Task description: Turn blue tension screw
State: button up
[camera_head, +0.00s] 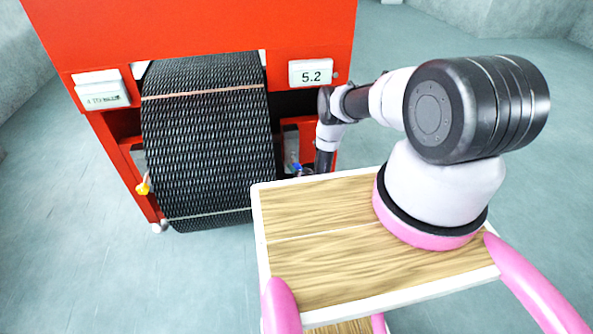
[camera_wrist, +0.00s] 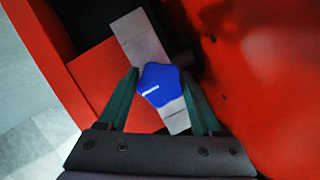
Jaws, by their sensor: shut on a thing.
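The blue tension screw (camera_wrist: 160,84) has a lobed blue head with a short white mark on it. In the wrist view it sits between the two fingers of my gripper (camera_wrist: 163,86), which is shut on it. A grey bracket (camera_wrist: 140,35) lies behind the screw. In the head view only a small bit of the blue screw (camera_head: 297,168) shows, beside the end of my arm at the right of the belt. My fingers are mostly hidden there by the tray edge and the arm.
The black mesh belt (camera_head: 205,130) runs down the front of the red machine (camera_head: 200,30). A display (camera_head: 311,73) reads 5.2. A yellow knob (camera_head: 143,188) is at the belt's left. Red walls (camera_wrist: 265,80) stand close to my gripper. Open floor (camera_head: 90,270) lies at lower left.

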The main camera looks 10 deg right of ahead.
jog(key=shift+m, duration=0.4)
jog(key=shift+y, duration=0.3)
jog(key=o, duration=1.4)
jog(key=shift+c, duration=0.2)
jog(key=v, duration=1.1)
jog(key=shift+f, duration=0.2)
